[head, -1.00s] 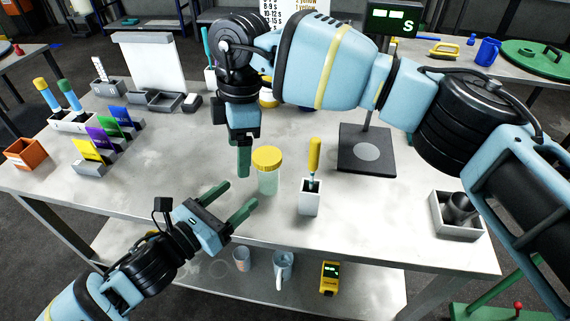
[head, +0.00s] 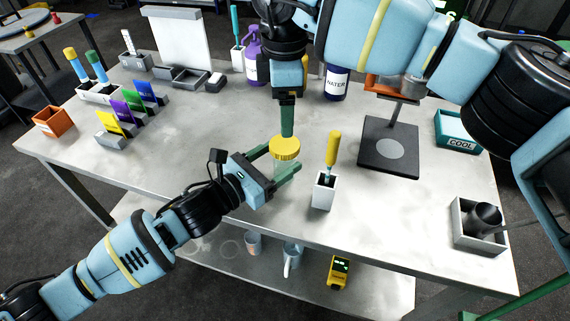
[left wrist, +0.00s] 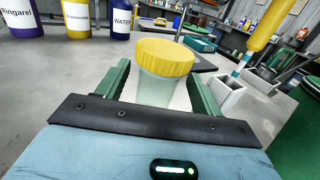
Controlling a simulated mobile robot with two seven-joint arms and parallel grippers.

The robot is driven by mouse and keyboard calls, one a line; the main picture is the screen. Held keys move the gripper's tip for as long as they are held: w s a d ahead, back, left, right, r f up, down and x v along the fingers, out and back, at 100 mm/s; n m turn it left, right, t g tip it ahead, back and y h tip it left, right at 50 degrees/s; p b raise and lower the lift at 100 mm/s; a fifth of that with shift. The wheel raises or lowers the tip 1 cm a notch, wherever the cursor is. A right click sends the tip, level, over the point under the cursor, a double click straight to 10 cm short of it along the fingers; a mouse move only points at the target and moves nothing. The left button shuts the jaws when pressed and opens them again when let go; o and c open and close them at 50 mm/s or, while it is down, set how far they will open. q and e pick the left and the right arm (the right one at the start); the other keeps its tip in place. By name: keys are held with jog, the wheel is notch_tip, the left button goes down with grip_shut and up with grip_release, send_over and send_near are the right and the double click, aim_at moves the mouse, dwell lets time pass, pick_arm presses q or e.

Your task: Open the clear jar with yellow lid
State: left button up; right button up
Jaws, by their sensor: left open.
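The clear jar (left wrist: 155,89) stands upright on the table with its ribbed yellow lid (head: 285,148) on top; the lid also shows large in the left wrist view (left wrist: 165,57). My left gripper (head: 282,158) is open, one green finger on each side of the jar below the lid. In the left wrist view the jar stands between both fingers. My right gripper (head: 287,118) points down from above, its fingertips just over or at the lid. Its fingers overlap in the head view, so their opening and any contact with the lid cannot be told.
A white holder (head: 323,192) with a yellow-handled tool (head: 333,147) stands close right of the jar. A dark stand base (head: 389,147) lies further right. Bottles, including one marked WATER (head: 337,84), stand behind.

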aim_at(285, 144)
pick_arm(q)
jog(key=shift+x, duration=1.4)
grip_shut()
pick_arm(e)
jog(key=shift+n, duration=2.3)
jog(key=shift+f, duration=4)
